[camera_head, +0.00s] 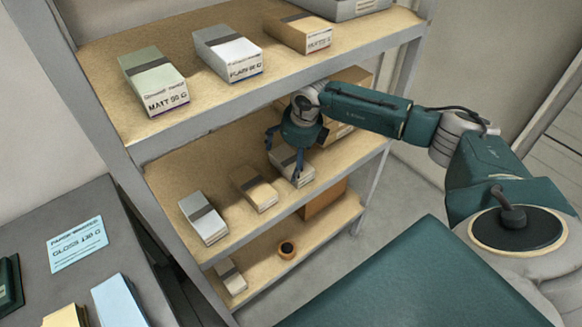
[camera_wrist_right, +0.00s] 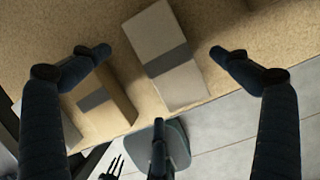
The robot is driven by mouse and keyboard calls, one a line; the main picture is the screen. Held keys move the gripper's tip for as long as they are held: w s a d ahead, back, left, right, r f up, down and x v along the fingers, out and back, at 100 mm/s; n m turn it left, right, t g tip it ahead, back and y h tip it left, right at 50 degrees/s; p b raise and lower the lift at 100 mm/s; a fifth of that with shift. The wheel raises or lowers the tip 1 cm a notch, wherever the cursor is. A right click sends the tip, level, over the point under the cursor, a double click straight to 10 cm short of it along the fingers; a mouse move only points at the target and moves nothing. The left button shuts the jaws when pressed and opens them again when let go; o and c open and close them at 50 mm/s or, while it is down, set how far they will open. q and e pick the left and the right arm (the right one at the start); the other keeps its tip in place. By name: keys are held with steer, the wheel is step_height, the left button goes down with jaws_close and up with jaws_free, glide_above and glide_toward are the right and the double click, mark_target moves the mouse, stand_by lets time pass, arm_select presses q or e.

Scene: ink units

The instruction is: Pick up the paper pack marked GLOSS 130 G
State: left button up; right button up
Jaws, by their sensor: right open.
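My right gripper (camera_head: 283,158) is open over the middle shelf, at a pale grey-white paper pack (camera_head: 293,168) with a dark band. In the right wrist view, this pack (camera_wrist_right: 160,45) lies between the spread fingers (camera_wrist_right: 160,52), with a gap on both sides. No label can be read on it. A kraft pack (camera_head: 254,187) and a white pack (camera_head: 204,218) lie to its left; their labels are unreadable too. I cannot tell which pack is marked GLOSS 130 G. A blue card (camera_head: 77,244) on the desk appears to read GLOSS 130 G. My left gripper is not in view.
The top shelf holds a green MATT pack (camera_head: 153,80), a white pack (camera_head: 227,52) and a kraft pack (camera_head: 298,33). A brown carton (camera_head: 350,78) stands behind my right arm. The bottom shelf holds a tape roll (camera_head: 287,249). The upper board (camera_head: 205,112) overhangs the middle shelf.

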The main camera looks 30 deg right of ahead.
mark_target(288, 163)
steer(key=b+x, duration=0.4)
steer(key=x, duration=0.1)
steer(key=shift+w, duration=0.1)
steer(key=shift+c, duration=0.3)
steer(key=c, duration=1.3)
steer(key=shift+r, duration=0.1)
steer(key=shift+c, duration=1.4)
steer(key=shift+r, duration=0.1)
